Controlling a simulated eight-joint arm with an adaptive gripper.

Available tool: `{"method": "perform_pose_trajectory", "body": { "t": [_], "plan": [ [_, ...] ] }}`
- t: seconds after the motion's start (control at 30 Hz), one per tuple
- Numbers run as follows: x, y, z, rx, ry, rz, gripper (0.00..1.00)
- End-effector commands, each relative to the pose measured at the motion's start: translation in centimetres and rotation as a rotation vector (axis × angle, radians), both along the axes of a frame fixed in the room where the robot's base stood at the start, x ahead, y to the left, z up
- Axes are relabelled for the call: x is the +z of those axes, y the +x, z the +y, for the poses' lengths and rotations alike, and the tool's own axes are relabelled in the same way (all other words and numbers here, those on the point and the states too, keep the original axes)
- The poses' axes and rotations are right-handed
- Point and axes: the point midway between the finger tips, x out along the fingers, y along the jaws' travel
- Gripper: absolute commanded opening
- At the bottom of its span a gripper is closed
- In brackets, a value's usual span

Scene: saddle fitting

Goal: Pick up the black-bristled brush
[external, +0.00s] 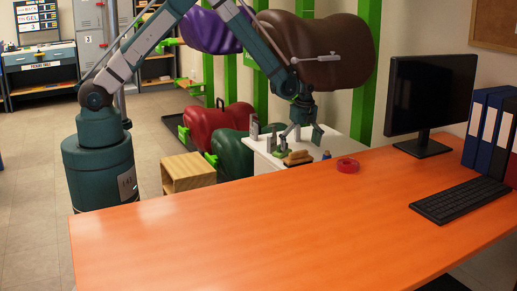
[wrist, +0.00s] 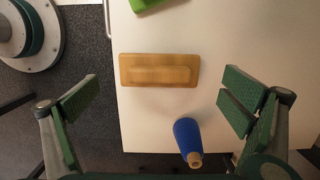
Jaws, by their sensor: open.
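A tan wooden brush (wrist: 160,69) lies on the white surface in the wrist view, its long side running left to right. It shows a raised wooden grip on top; no black bristles are visible from here. In the external view a tan wooden piece (external: 297,158), seemingly the same brush, sits on the white cabinet top. My gripper (external: 302,136) is above the cabinet, fingers apart and empty. In the wrist view its green-padded fingers (wrist: 160,102) spread wide on either side, with the brush between them but farther toward the picture's top.
A blue object with a wooden tip (wrist: 188,140) lies or stands near the brush, between the fingers. A green item (wrist: 145,4) is at the top edge. The white cabinet (external: 257,159) adjoins the orange table (external: 270,230), which holds red tape (external: 347,165), a monitor (external: 430,95) and keyboard (external: 460,200).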

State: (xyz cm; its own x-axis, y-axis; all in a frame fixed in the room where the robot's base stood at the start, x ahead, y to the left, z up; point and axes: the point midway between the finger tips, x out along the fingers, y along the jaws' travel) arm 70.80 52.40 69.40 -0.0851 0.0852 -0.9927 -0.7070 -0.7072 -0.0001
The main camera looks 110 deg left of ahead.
Motion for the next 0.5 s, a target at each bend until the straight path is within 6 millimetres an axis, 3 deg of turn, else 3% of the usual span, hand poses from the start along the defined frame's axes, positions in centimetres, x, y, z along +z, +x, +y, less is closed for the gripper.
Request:
{"method": "perform_pose_trajectory", "body": {
  "t": [0.2,0.5],
  "plan": [
    [-2.7,-0.3,0.2,0.0,0.0,0.0,1.0],
    [-3.6,-0.4,0.3,0.0,0.0,0.0,1.0]
  ]
}}
